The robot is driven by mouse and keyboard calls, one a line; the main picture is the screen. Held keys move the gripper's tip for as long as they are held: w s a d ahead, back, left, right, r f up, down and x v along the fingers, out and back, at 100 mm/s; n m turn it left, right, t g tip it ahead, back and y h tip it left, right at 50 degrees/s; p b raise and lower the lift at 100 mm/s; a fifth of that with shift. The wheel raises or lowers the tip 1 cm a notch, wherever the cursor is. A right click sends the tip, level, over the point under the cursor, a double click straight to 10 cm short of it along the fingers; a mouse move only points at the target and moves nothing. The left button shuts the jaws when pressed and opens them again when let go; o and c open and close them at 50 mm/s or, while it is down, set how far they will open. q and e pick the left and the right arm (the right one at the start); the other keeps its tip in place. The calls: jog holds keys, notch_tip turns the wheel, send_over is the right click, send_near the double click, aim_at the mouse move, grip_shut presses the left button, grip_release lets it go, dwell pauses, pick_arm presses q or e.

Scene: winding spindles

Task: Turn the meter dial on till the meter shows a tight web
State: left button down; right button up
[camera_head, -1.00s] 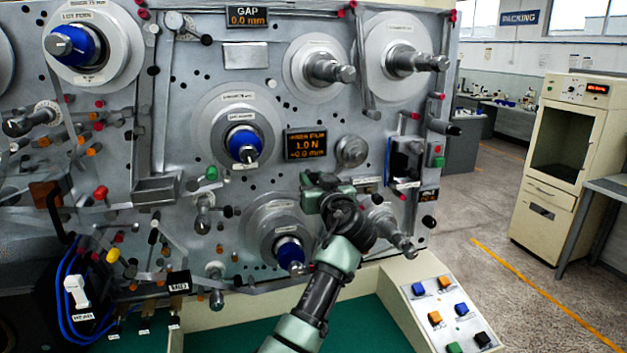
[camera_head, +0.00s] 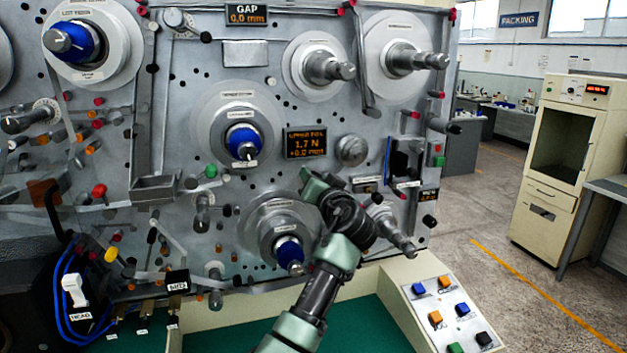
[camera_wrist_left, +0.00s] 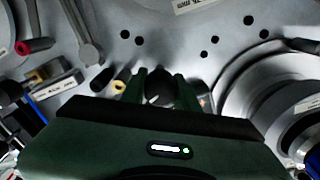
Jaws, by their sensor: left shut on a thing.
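The meter (camera_head: 306,143) is a dark display with orange figures on the grey panel. It reads 1.7 N, with a smaller line that looks like +0.2 mm. My left gripper (camera_head: 312,180) is at the panel below the meter. In the left wrist view its green fingers (camera_wrist_left: 160,88) are closed around a dark round knob (camera_wrist_left: 158,92), which appears to be the meter dial. The gripper hides the dial in the head view. My right gripper is in neither current view.
A blue-hubbed spindle (camera_head: 289,253) sits just left of my forearm, and a grey spindle (camera_head: 392,232) just right. A round grey knob (camera_head: 351,151) is above right of the gripper. A button box (camera_head: 445,310) stands at lower right.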

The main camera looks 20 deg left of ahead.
pick_arm(q)
jog(key=shift+m, duration=1)
jog(key=c, duration=1.1)
grip_release()
jog(key=shift+o, duration=0.2)
jog(key=shift+s+d+f, duration=0.15)
jog(key=shift+s+d, duration=0.05)
jog(key=shift+s, duration=0.05)
jog(key=b+v, duration=0.3)
jog(key=v, duration=0.4)
jog(key=shift+b, duration=0.3)
